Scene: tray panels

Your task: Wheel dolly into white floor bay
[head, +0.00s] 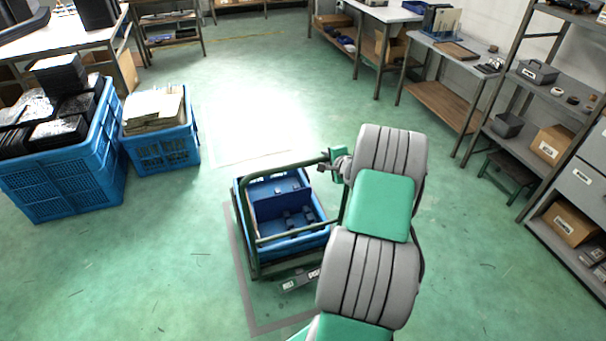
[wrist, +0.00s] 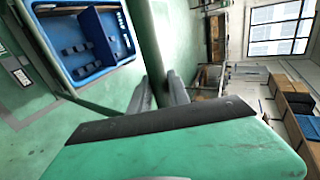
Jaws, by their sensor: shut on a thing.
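The dolly (head: 290,234) is a dark green tubular frame on the floor near the middle of the head view. It carries a blue crate (head: 298,246) with a divider and a few small dark parts inside. My gripper (head: 334,166) is shut on the dolly's upper handle bar at its right end. In the wrist view the fingers (wrist: 164,92) close around the green bar (wrist: 145,40), with the crate at upper left. The white floor bay (head: 240,145) is a pale, glaring patch just beyond the dolly. The dolly's wheels are mostly hidden.
A grey outline (head: 241,290) on the floor surrounds the dolly. A large blue crate of black trays (head: 65,180) and a smaller blue crate of papers (head: 165,150) stand left. Benches (head: 445,95) and shelving (head: 535,150) line the right. Floor around the bay looks clear.

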